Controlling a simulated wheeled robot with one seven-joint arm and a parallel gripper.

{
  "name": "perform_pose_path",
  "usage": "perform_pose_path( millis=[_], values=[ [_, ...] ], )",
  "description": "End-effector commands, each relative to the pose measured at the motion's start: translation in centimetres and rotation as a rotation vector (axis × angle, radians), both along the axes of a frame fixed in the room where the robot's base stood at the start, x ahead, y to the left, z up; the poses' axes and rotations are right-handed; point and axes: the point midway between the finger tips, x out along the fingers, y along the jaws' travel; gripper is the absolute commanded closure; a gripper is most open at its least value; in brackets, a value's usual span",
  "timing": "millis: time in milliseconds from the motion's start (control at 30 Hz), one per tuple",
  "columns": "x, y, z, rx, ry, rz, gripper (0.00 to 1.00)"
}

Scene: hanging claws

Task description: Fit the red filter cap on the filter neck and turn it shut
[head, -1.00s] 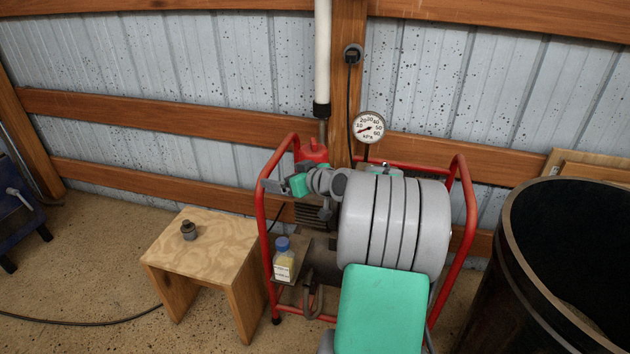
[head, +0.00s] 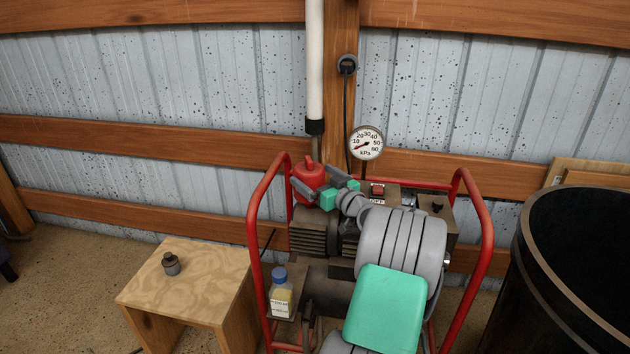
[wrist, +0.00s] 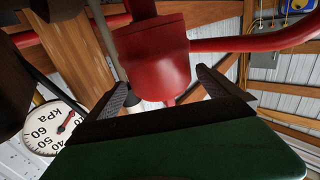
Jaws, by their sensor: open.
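The red filter cap (head: 308,174), with a raised grip on top, is at the back left of the pump, below the white pipe. My gripper (head: 320,184) is open, its grey fingers spread in front of the cap. In the wrist view the large red body (wrist: 155,60) shows between and beyond the fingers of my gripper (wrist: 164,82), with visible gaps at the sides. I cannot tell whether the fingers touch it. The filter neck is not clearly visible, and I cannot tell whether the cap sits on it.
A red tube frame (head: 482,235) surrounds the pump. A pressure gauge (head: 366,143) stands close behind my arm. A blue-capped bottle (head: 281,294) is at front left. A wooden stool (head: 205,285) holds a small grey fitting (head: 171,264). A dark drum (head: 540,290) stands at right.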

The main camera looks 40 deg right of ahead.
Motion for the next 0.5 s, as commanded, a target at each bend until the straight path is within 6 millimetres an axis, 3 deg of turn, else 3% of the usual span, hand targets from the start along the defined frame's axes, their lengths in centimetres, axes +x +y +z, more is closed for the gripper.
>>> perform_pose_path(
  millis=[233,500],
  values=[
    [4.6,-0.3,-0.3,-0.001,0.001,0.003,0.00],
    [6.0,-0.6,0.0,0.000,0.001,0.001,0.00]
  ],
)
